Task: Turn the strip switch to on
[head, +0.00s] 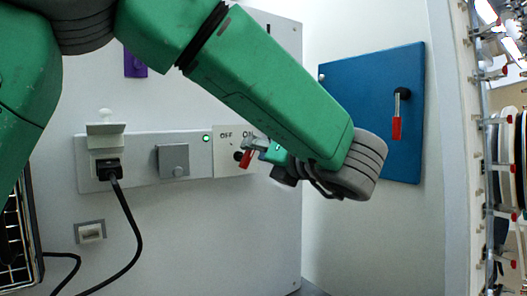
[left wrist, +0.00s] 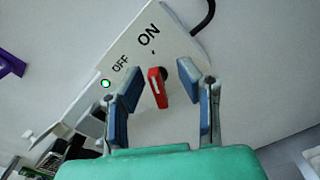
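The strip switch (head: 246,158) is a red lever on a dark round base, at the right end of a white wall strip (head: 140,186). Beside it are the labels OFF and ON; my arm partly covers ON in the head view. A green lamp (head: 206,138) is lit on the strip. In the left wrist view the red lever (left wrist: 159,86) stands between the two blue-padded fingers of my left gripper (left wrist: 160,79). The fingers are open, with a visible gap on each side of the lever. My left gripper (head: 257,148) is at the switch in the head view. My right gripper is not in view.
A black plug (head: 108,168) with a cable sits in a socket left on the strip. A grey cover (head: 173,160) is between them. A blue panel (head: 372,120) with a red-tipped handle (head: 397,115) is on the right wall. A rack (head: 490,150) stands far right.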

